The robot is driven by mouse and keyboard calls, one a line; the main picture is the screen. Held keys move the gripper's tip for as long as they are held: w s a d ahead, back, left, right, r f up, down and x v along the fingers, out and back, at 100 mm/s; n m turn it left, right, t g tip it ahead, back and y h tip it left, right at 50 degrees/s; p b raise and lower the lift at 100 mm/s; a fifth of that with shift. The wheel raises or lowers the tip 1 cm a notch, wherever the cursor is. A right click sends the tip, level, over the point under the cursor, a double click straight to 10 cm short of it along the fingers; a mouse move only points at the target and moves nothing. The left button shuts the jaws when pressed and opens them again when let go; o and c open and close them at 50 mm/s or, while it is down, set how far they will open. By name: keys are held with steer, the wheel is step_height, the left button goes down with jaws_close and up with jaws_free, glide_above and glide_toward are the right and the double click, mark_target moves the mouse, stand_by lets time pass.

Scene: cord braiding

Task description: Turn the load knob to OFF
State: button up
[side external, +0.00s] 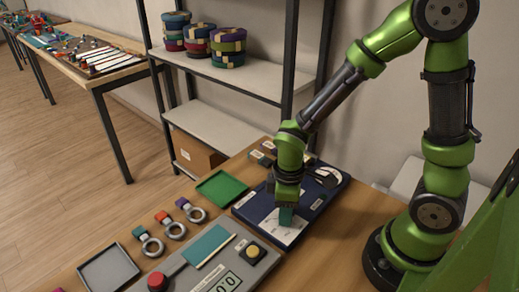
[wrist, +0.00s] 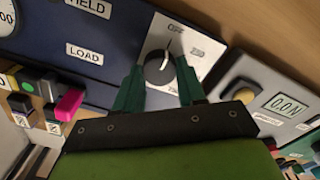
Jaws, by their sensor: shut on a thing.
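The load knob (wrist: 158,68) is a dark round knob on a white dial plate (wrist: 205,38), next to a LOAD label (wrist: 85,52) on the dark blue panel (wrist: 120,35). Its white pointer line slants up towards the top marking, which looks like OFF; other markings sit at the right and below. My gripper (wrist: 160,64) has its teal fingers on either side of the knob and is shut on it. In the side external view my gripper (side external: 286,214) points down on the white plate (side external: 284,236) of the blue panel (side external: 322,210), and hides the knob.
A grey console (side external: 207,266) with a red button (side external: 157,281) and a numeric display stands close in front. A green tray (side external: 222,187) and several ringed tags (side external: 172,227) lie to the left. A shelf (side external: 235,75) with round woven boxes stands behind.

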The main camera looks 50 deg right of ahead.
stand_by(0.4)
steer(key=o, duration=1.1)
steer(key=shift+c, duration=0.2)
step_height(320, 180, up, 17)
steer(key=s+d+r+m+t+y, duration=0.2)
steer(key=s+d+r+m+t, duration=0.1)
steer(key=m+t, duration=0.4)
steer(key=r+m, duration=0.1)
steer(key=m, duration=0.2)
steer(key=shift+s+d+r+m, duration=0.2)
steer(key=shift+d+m, duration=0.2)
